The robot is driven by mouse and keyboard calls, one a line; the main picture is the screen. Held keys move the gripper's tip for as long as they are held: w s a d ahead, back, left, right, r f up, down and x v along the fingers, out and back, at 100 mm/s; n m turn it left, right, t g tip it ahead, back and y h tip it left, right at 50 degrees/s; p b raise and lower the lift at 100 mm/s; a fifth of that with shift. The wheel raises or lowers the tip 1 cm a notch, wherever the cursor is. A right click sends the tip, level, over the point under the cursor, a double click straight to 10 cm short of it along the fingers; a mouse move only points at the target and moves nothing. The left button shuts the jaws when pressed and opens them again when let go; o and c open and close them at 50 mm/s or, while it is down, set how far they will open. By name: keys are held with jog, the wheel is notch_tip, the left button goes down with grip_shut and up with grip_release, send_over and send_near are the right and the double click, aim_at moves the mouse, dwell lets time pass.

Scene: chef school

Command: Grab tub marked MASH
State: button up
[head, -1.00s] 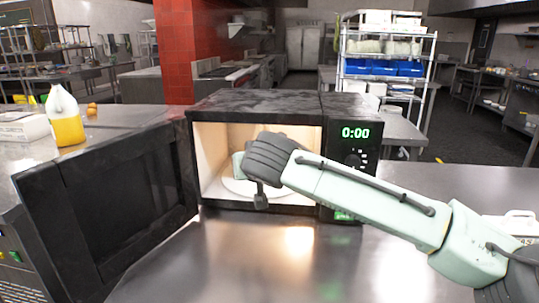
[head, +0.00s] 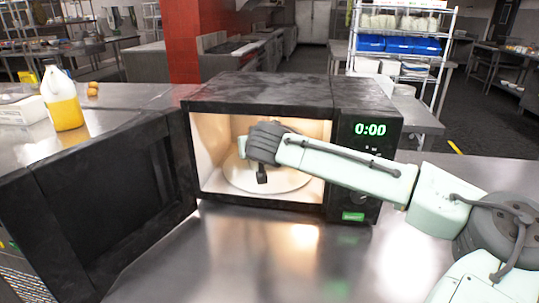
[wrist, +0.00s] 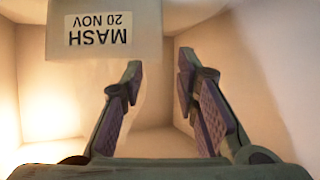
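The tub (wrist: 145,32) is a pale container with a white label reading MASH 20 NOV, upside down in the wrist view. It is at the upper left there, and its top is cut off by the frame. My gripper (wrist: 160,62) is open and empty, its two dark-padded fingers apart. The tub is beyond the left finger's tip and off to the left of the gap, not between the fingers. In the head view, my wrist reaches into the lit microwave (head: 260,92) and hides the fingers. I cannot make out the tub there.
The microwave door (head: 110,200) stands wide open to the left. A pale round turntable (head: 285,181) lies inside. The cavity walls are close around my gripper. A yellow-filled jug (head: 64,105) stands on the counter at the left. The steel counter in front is clear.

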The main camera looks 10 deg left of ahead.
jog(key=p+x, duration=0.1)
jog(key=x, duration=0.2)
jog(key=shift+w+a, duration=0.2)
grip_shut()
dwell(0.8)
